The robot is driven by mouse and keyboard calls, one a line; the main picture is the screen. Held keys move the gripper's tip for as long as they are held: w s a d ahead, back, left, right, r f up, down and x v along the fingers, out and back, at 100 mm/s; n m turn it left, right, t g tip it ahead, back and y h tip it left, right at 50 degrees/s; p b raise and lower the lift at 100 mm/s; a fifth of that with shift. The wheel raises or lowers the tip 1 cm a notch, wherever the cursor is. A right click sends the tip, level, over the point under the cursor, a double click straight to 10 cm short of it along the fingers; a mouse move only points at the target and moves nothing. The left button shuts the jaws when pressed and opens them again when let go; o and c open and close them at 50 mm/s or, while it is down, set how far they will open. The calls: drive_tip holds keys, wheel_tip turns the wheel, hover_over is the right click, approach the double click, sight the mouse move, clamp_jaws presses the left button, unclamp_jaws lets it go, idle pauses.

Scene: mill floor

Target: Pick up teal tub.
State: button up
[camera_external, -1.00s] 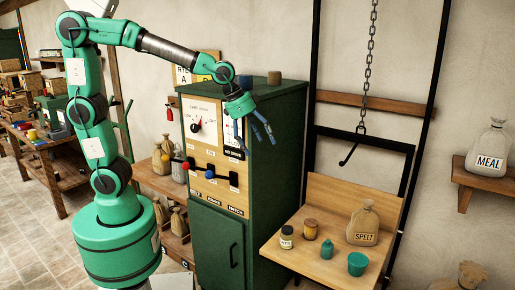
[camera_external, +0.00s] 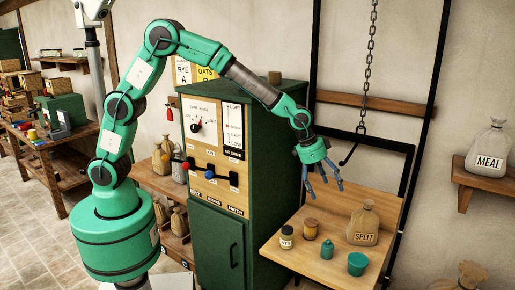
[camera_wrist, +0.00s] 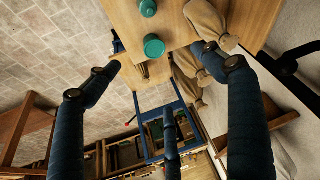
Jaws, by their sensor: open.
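The teal tub (camera_external: 357,264) stands upright near the front edge of a wooden platform (camera_external: 310,262) in the external view. In the wrist view the tub (camera_wrist: 154,46) shows from above, between the spread blue fingers and well beyond them. My gripper (camera_external: 324,188) is open and empty, in the air above the back left part of the platform. It is higher than the tub and to its left in the external view. A teal bottle (camera_external: 327,250) stands just left of the tub; the bottle also shows in the wrist view (camera_wrist: 148,8).
A sack marked SPELT (camera_external: 363,224) stands behind the tub. A pale labelled jar (camera_external: 286,238) and a brown jar (camera_external: 310,229) stand to the left. A hook (camera_external: 350,150) hangs on a chain behind. The green cabinet (camera_external: 270,180) borders the platform's left side.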

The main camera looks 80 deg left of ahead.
drive_tip(key=m+p, duration=0.1)
drive_tip(key=p, duration=0.1)
approach(358, 258)
wheel_tip(358, 258, up, 3)
drive_tip(key=shift+s+f+g, duration=0.15)
drive_tip(key=shift+s+g, duration=0.15)
drive_tip(key=shift+s, duration=0.1)
drive_tip(key=shift+f, duration=0.15)
drive_tip(key=shift+b+x, duration=0.45)
drive_tip(key=shift+x, duration=3.65)
drive_tip(key=shift+w+f, duration=0.1)
drive_tip(key=shift+b+x, duration=0.45)
drive_tip(key=shift+x, duration=2.05)
drive_tip(key=shift+w, duration=0.1)
drive_tip(key=c, duration=1.2)
